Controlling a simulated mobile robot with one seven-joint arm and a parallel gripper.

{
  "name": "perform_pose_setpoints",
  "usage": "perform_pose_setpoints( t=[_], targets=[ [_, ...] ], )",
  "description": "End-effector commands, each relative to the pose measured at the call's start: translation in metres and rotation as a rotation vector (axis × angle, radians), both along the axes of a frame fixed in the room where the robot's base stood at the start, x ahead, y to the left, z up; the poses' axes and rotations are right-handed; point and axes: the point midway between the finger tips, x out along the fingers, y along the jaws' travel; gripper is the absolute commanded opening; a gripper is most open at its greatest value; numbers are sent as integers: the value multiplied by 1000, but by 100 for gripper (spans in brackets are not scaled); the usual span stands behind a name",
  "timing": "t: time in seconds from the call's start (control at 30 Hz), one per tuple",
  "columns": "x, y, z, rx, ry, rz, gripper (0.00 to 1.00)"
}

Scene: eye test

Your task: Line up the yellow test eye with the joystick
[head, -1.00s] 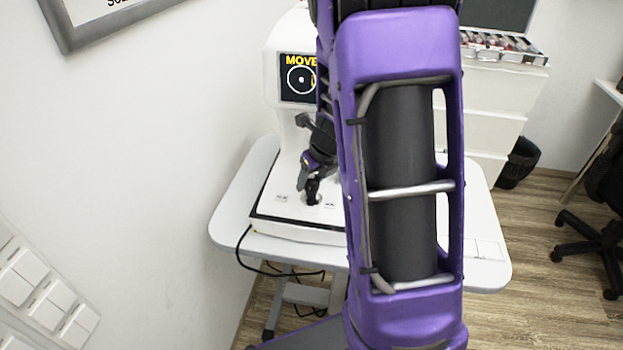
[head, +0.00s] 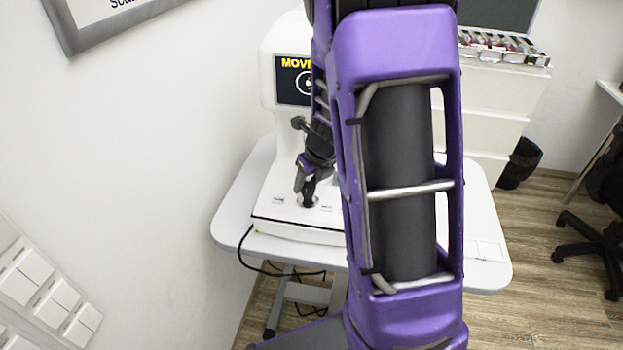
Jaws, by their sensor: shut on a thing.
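The joystick (head: 308,198) is a short black stick on the white base (head: 275,224) of the eye-test machine. My gripper (head: 307,183), dark with purple parts, is shut on the joystick's upper part. The stick's exact tilt is hard to tell. The machine's dark screen (head: 289,90) shows yellow letters starting "MOVE" and part of a white ring (head: 305,83) at the arm's edge. My purple arm hides the screen's right side. I see no yellow test eye; it may be behind the arm.
The machine stands on a pale table (head: 480,215) with a white wall close on its left. A black cable (head: 243,252) hangs over the front edge. White drawers (head: 490,115), a black bin (head: 520,163) and an office chair (head: 590,225) stand to the right.

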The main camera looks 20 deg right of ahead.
Motion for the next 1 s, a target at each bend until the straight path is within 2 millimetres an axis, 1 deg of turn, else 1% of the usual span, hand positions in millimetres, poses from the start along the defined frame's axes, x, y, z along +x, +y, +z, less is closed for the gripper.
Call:
perform_pose_setpoints(
  t=[0.03,0.3,0.8,0.83,0.97,1.0],
  targets=[
    [-1,3,0,4,3,2,0],
    [-2,11,0,5,2,1,0],
    [-2,10,0,3,2,-1,0],
    [-2,10,0,3,2,-2,52],
    [-2,10,0,3,2,-2,76],
    [-2,10,0,3,2,-2,83]
  ],
)
